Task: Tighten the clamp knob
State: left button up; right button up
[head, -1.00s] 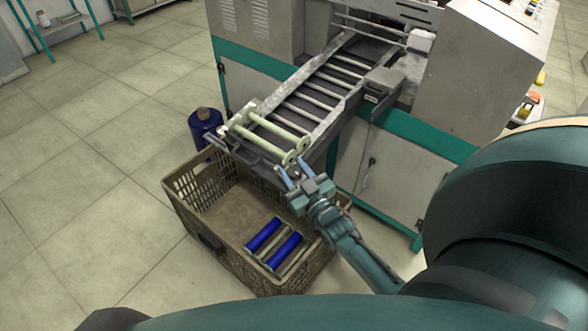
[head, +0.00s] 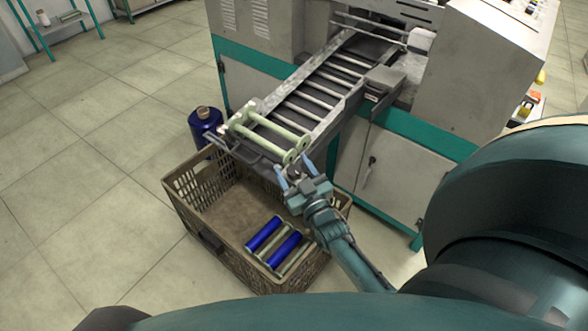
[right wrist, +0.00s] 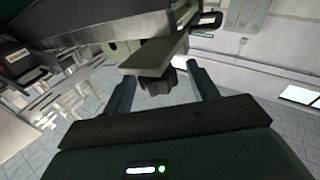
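The clamp knob (right wrist: 158,84) is a dark, lobed knob under a flat grey bracket (right wrist: 153,54) in the right wrist view. My right gripper (right wrist: 164,84) is open, with one finger on each side of the knob; I cannot tell whether either touches it. In the head view the right gripper (head: 292,166) is at the lower end of the machine's roller chute (head: 318,93), beside the pale green bobbin frame (head: 268,133). The knob is not distinguishable in the head view. My left gripper is not in view.
A brown plastic crate (head: 190,215) stands below the chute with blue-wound bobbins (head: 263,234) in it. A dark blue spool (head: 205,122) stands on the floor behind it. The machine cabinet (head: 385,165) is to the right.

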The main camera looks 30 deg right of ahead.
jog(key=shift+s, duration=0.1)
jog(key=s+a+f, duration=0.1)
jog(key=s, duration=1.1)
jog(key=shift+s+a+f, duration=0.25)
jog(key=shift+s+f, duration=0.1)
jog(key=shift+s, duration=0.05)
